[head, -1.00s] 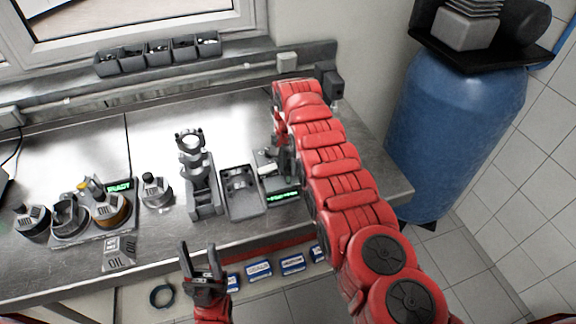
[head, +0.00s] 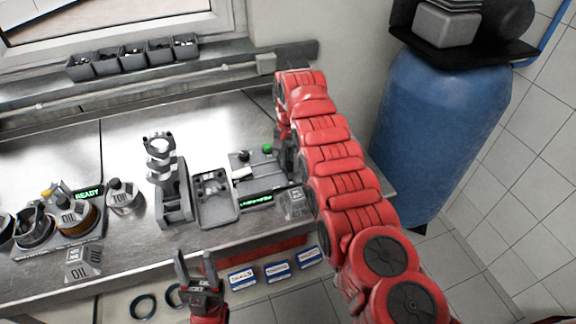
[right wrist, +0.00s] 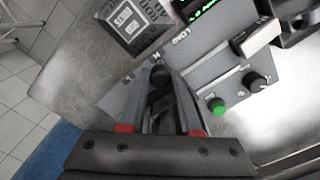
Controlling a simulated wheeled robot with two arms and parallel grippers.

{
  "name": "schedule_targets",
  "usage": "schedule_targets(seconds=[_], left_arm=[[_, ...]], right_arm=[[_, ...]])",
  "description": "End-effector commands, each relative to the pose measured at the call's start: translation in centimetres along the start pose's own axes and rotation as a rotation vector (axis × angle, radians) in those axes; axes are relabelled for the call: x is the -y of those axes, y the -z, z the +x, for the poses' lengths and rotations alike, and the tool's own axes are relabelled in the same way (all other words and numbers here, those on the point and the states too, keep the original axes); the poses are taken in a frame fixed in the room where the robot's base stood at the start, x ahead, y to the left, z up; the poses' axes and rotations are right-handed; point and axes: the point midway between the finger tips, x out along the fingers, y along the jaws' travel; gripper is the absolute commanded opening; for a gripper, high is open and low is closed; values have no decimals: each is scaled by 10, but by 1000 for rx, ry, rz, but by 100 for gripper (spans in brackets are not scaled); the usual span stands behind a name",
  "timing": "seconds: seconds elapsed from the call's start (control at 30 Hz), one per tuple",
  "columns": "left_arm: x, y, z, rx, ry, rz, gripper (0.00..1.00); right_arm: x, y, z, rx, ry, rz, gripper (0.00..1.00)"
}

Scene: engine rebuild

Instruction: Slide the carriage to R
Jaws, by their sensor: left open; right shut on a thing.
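The bench machine (head: 262,172) with a green display stands right of the middle of the bench. It also shows in the right wrist view (right wrist: 215,70), with a green button and a black knob. My right gripper (head: 288,158) is at the machine's right end. In the right wrist view its jaws (right wrist: 160,100) are shut around a dark part (right wrist: 158,75), which looks like the carriage's grip. The jaws hide most of the carriage, and I cannot read an R mark. My left gripper (head: 195,262) is open and empty in front of the bench edge.
A grey labelled block (head: 294,204) stands by the machine's front right corner. A grey tray (head: 215,200) and a stand with a piston-like part (head: 172,195) are to its left. A blue tank (head: 435,130) stands beyond the bench's right end.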

Motion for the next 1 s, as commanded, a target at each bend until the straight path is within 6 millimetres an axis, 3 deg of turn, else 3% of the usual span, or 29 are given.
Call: schedule_targets(seconds=[0.2,0.23,0.37,0.77,1.0], left_arm=[[0,0,1,0,0,0,50],[0,0,1,0,0,0,50],[0,0,1,0,0,0,50],[0,0,-1,0,0,0,50],[0,-2,-11,0,0,0,50]], right_arm=[[0,1,-1,-2,1,1,0],[0,1,-1,-2,1,1,37],[0,0,-1,-2,0,1,60],[0,0,-2,-1,0,1,62],[1,1,-27,-4,3,0,62]])
